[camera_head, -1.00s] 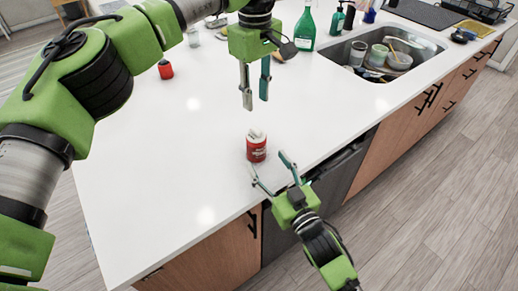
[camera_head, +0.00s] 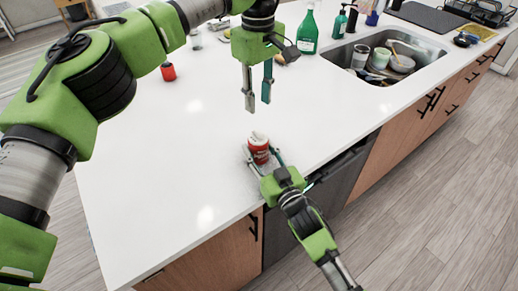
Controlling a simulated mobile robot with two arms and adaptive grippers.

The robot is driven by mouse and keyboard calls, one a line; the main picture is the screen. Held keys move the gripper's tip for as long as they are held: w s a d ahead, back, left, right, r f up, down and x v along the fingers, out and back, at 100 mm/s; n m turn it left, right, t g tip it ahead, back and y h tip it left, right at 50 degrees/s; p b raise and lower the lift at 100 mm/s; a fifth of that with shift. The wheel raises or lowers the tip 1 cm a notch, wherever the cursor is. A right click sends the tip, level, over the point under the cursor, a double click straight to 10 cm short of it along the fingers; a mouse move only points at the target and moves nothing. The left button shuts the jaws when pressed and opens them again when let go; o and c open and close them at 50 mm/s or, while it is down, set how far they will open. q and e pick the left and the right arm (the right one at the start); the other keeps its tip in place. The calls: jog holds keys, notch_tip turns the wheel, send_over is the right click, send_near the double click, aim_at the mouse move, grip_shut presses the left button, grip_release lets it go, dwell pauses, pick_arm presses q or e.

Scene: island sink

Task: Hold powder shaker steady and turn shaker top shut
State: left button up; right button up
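The powder shaker (camera_head: 259,152) is a small red can with a white top, standing on the white island counter near its front edge. My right gripper (camera_head: 262,154) reaches in from the front with one finger on each side of the shaker. Small gaps seem to show beside the can, so its fingers look open around it. Contact is hard to make out. My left gripper (camera_head: 258,105) hangs above and behind the shaker, pointing down. Its two fingers are apart and empty, well clear of the shaker top.
A green bottle (camera_head: 307,34) stands beside the sink (camera_head: 385,60), which holds dishes. The counter left of the shaker is clear.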

pick_arm(q)
jog(key=o, duration=0.4)
jog(key=n+t+h, duration=0.3)
jog(key=n, duration=1.4)
send_near(258, 131)
jog(key=x, duration=0.8)
jog(key=shift+f, duration=0.25)
jog(key=shift+h, duration=0.3)
jog(key=c, duration=1.1)
